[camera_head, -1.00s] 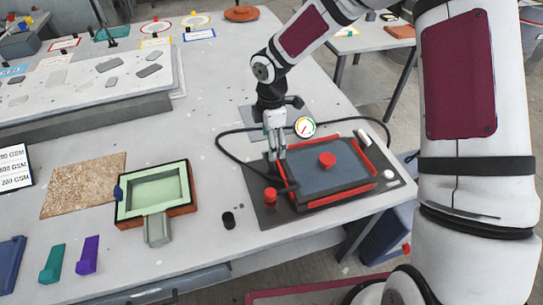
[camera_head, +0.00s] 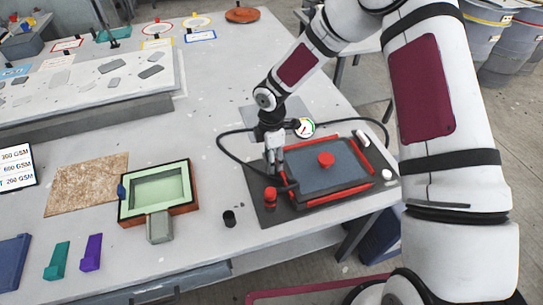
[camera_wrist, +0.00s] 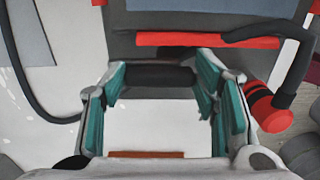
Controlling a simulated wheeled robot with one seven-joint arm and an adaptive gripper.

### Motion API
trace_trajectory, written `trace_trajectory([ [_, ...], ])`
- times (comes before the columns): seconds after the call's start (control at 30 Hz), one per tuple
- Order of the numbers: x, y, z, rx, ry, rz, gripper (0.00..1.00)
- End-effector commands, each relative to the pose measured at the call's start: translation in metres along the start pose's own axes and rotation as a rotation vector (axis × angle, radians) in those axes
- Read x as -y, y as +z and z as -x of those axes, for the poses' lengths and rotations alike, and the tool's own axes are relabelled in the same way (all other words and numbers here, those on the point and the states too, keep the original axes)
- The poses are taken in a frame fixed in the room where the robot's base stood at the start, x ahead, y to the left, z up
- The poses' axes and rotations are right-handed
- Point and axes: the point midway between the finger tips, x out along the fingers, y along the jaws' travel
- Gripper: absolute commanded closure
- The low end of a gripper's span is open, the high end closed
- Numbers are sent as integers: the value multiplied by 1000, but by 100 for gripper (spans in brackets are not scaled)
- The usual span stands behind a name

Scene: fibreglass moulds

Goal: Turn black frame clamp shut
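I cannot pick out a black frame clamp with certainty. A dark board (camera_head: 268,216) at the table's right edge carries a grey panel with a red frame (camera_head: 340,191) around it and a red knob (camera_head: 326,159) on top. A red-topped fitting (camera_head: 270,194) stands at its left front corner, at the end of a black hose. A red and black cylinder also shows at right in the wrist view (camera_wrist: 266,104). My gripper (camera_head: 274,166) points down over the board's left side, near the frame.
A gauge (camera_head: 304,127) stands behind the board, and the black hose (camera_head: 222,146) loops around it. A green mould (camera_head: 157,190) with a blue piece at its left, a small black cylinder (camera_head: 229,218) and a brown mat (camera_head: 85,184) lie left. Bare table separates them.

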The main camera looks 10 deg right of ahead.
Motion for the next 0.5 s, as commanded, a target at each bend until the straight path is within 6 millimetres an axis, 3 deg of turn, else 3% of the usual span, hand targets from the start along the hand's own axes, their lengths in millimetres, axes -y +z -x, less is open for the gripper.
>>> trace_trajectory([
  [0.5, 0, 0, 0, 1, 1, -93, 73],
])
